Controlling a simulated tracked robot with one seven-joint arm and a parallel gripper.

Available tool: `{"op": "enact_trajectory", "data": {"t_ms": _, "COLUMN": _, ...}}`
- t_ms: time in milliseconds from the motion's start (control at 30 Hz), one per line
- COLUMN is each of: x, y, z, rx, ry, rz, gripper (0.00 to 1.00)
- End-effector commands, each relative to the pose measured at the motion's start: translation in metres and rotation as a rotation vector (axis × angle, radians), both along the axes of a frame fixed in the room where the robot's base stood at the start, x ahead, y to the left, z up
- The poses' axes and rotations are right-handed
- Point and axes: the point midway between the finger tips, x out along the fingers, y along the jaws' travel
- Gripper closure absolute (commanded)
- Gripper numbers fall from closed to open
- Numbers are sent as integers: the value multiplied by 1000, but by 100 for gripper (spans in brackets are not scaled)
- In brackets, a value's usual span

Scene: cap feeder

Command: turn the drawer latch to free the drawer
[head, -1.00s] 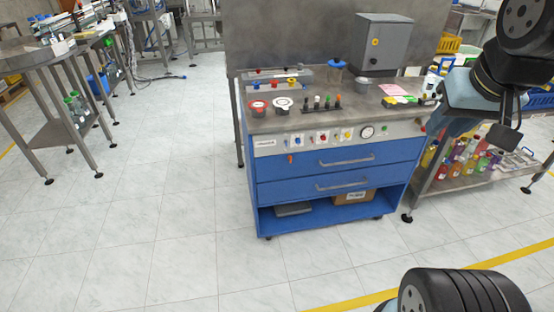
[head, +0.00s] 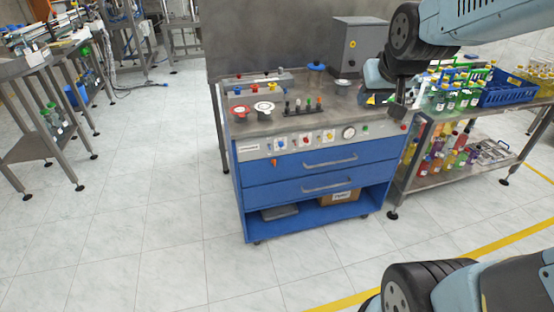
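The blue workbench cabinet has two drawers. The upper drawer (head: 290,170) looks closed flush, with a grey bar handle (head: 330,161). A small orange latch (head: 275,162) hangs at the upper left of that drawer, just under the control panel. It is small, and it looks roughly vertical. My gripper (head: 397,109) points down near the right front corner of the bench top, well to the right of the latch and apart from it. It is seen edge-on and dark, so its opening cannot be made out; nothing shows in it.
The control panel (head: 250,149) carries several knobs and a gauge. Jars, a lever rack (head: 300,110) and a grey box (head: 357,45) stand on the bench top. A shelf with bottles and a blue crate (head: 508,94) is at right. The floor in front of the cabinet is clear.

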Motion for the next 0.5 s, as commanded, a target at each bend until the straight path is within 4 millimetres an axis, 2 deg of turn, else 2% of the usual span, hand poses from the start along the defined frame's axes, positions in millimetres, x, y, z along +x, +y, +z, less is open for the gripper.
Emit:
{"op": "enact_trajectory", "data": {"t_ms": 33, "x": 16, "y": 4, "z": -8, "rx": -1, "ry": -11, "rz": 10, "gripper": 68}}
{"op": "enact_trajectory", "data": {"t_ms": 200, "x": 69, "y": 19, "z": -30, "rx": 3, "ry": -82, "rz": 41, "gripper": 68}}
{"op": "enact_trajectory", "data": {"t_ms": 500, "x": 148, "y": 49, "z": -81, "rx": 17, "ry": -211, "rz": 90, "gripper": 68}}
